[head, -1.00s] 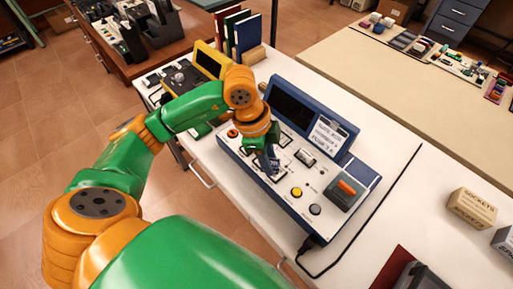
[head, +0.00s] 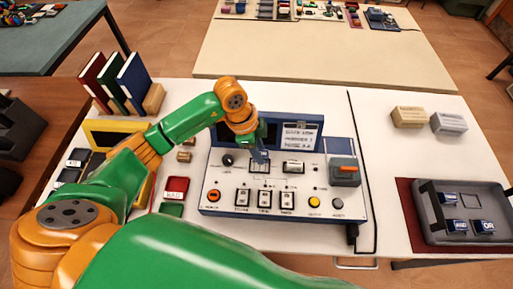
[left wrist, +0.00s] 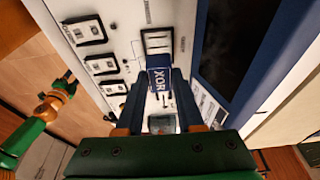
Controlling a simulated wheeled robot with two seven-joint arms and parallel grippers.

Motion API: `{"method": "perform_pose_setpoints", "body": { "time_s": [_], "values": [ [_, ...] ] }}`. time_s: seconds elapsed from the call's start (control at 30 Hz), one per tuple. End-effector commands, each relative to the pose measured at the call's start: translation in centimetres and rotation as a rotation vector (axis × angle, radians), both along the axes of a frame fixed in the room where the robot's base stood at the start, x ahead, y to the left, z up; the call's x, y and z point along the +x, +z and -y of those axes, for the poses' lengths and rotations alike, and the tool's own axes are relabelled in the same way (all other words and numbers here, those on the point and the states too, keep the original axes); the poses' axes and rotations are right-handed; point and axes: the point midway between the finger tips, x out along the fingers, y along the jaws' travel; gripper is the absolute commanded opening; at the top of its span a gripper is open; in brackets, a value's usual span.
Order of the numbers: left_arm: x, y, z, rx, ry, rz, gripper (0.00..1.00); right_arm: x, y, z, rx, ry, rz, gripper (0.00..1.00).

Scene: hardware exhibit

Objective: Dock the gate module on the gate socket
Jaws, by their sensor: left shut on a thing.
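My left gripper (head: 261,146) is over the console (head: 225,205), its fingers pointing down at the panel. In the left wrist view the left gripper (left wrist: 158,100) is shut on a blue module marked XOR (left wrist: 160,78). In the head view the blue module (head: 261,156) is small and partly hidden by the gripper. The gate socket (head: 260,168), a black-outlined square, lies just below the module. In the left wrist view the gate socket (left wrist: 156,38) lies just beyond the module's end; I cannot tell whether they touch. My right arm shows at the left wrist view's left edge, its gripper (left wrist: 68,78) too small to read.
A grey tray (head: 431,238) with several blue modules sits on a dark red mat (head: 408,212) at right. Two small boxes (head: 408,117) stand behind it. Books (head: 133,78) and a yellow device (head: 100,130) are at left.

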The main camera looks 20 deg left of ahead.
Motion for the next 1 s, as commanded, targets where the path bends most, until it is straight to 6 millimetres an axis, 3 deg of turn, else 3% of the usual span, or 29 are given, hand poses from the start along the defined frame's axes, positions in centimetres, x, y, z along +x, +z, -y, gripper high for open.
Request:
{"method": "perform_pose_setpoints", "body": {
  "time_s": [0.03,0.23,1.0],
  "values": [
    [0.0,-1.5,0.0,0.0,0.0,0.0,0.0,0.0,-1.5,0.1,-0.001,0.0,0.0,0.5],
    [0.0,-3.8,0.0,0.0,0.0,0.0,0.0,0.0,-3.7,0.1,-0.002,0.0,0.0,0.5],
    [0.0,-3.5,0.0,0.001,0.0,-0.001,0.0,0.0,-3.1,-0.4,0.006,0.0,0.001,0.5]
  ]
}}
